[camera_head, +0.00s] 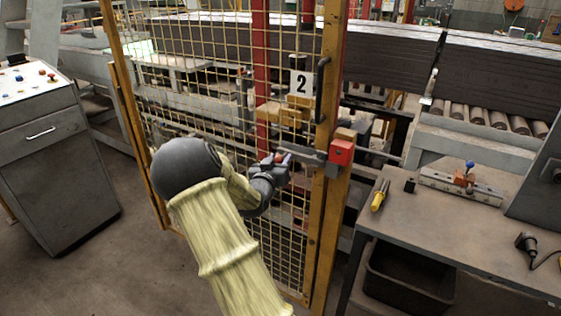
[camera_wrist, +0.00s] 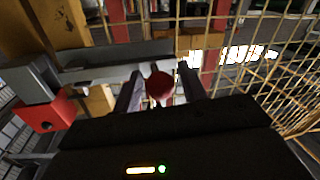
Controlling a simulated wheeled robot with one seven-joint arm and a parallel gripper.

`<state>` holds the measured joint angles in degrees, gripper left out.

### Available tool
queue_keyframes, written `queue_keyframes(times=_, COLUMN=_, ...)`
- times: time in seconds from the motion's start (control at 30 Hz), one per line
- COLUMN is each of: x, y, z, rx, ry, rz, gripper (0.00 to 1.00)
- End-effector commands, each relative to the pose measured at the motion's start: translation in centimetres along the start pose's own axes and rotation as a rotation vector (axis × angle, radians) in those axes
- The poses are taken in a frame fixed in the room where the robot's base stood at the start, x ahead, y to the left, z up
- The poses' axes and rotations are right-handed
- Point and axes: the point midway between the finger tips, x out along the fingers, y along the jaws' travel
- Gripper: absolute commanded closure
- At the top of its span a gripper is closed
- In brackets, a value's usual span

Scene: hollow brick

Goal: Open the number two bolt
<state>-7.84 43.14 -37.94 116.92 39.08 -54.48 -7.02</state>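The number 2 sign (camera_head: 300,83) is fixed to a yellow mesh gate (camera_head: 205,70). Below it is a grey sliding bolt (camera_head: 312,156), lying level across the gate's edge and reaching the red block (camera_head: 341,152) on the post. In the wrist view the bolt's red round knob (camera_wrist: 160,86) is between the two fingers of my gripper (camera_wrist: 161,84), with a visible gap on each side. The red block (camera_wrist: 45,117) is at the left there. In the head view my gripper (camera_head: 277,162) is at the bolt's left end and partly covers the knob.
A dark vertical handle (camera_head: 321,90) is on the gate above the bolt. A workbench (camera_head: 440,222) with a yellow screwdriver (camera_head: 380,195) stands at the right, a black bin (camera_head: 410,275) below it. A grey control console (camera_head: 45,150) stands at the left. Bare floor lies between.

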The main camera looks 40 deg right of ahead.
Motion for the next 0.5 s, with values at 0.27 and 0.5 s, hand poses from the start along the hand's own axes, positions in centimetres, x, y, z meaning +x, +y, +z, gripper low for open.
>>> queue_keyframes(times=0.27, x=0.0, y=0.1, z=0.0, rx=0.0, ry=-0.001, rz=0.001, gripper=0.51)
queue_keyframes(times=0.5, x=-1.4, y=0.0, z=0.1, rx=0.001, ry=-0.002, rz=-0.001, gripper=0.51)
